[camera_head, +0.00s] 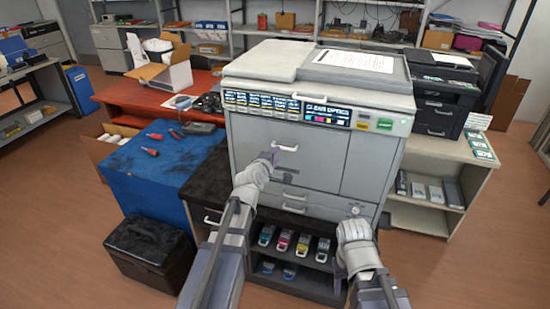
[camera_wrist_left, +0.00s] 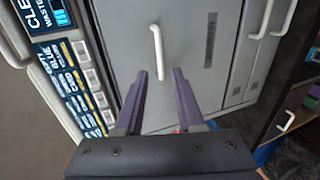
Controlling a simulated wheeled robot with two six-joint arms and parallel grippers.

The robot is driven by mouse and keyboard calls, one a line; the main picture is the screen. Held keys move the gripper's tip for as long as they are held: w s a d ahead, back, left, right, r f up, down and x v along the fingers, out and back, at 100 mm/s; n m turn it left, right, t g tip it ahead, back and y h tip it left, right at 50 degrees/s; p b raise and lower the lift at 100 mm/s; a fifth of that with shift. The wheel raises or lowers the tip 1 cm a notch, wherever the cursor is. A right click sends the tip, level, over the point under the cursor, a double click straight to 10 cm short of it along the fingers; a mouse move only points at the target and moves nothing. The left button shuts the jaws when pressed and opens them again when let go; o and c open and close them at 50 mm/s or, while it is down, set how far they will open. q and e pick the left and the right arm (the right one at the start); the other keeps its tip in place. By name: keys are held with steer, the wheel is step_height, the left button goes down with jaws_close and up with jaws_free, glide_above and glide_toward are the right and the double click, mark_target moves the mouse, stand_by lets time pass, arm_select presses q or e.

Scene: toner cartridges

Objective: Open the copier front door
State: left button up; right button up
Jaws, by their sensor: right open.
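The copier (camera_head: 330,110) stands in the middle of the head view. Its grey front door (camera_head: 310,170) looks shut, flush with the body. My left gripper (camera_head: 272,156) is at the door front, close to this handle. In the left wrist view its two purple fingers (camera_wrist_left: 176,76) are apart, with the handle just ahead of the gap and nothing gripped. My right gripper (camera_head: 355,212) is open, low before the copier's right side; its fingers are mostly hidden.
Drawers with white handles (camera_head: 293,197) lie below the door. Coloured toner cartridges (camera_head: 284,242) sit on an open shelf under the copier. A blue cabinet (camera_head: 150,175) with red-handled tools stands left. A side shelf (camera_head: 440,165) with a black printer (camera_head: 442,105) stands right.

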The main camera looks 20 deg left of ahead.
mark_target(283, 148)
arm_select(q)
steer(key=b+x, duration=0.2)
steer(key=x, duration=0.7)
steer(key=shift+w+f+b, duration=0.1)
steer(key=shift+w+b, duration=0.1)
steer(key=shift+b, duration=0.15)
steer(key=c, duration=0.5)
steer(key=shift+w, duration=0.1)
jaws_close()
steer(key=shift+w, duration=0.1)
stand_by(0.4)
